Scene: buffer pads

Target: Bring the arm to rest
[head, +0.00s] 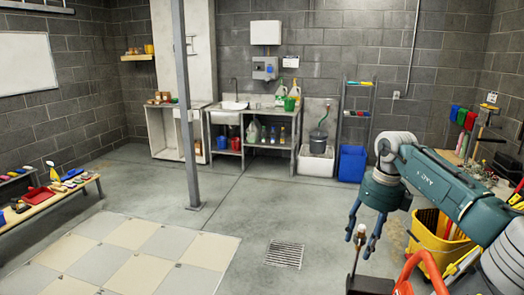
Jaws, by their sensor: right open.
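My right arm (435,182) reaches in from the right edge, teal with grey joints. Its right gripper (358,245) points down with its two dark blue fingers apart. The top of a thin upright handle (361,233) shows between the fingers in the picture. I cannot tell whether the fingers touch it or only overlap it in view. My left arm and gripper are not in view.
A yellow bucket (432,256) and a red curved handle (418,262) stand close under my right arm. A low bench (45,207) with brushes is at left, a grey post (187,110) beyond it. Open floor with a drain grate (284,254) lies in the middle.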

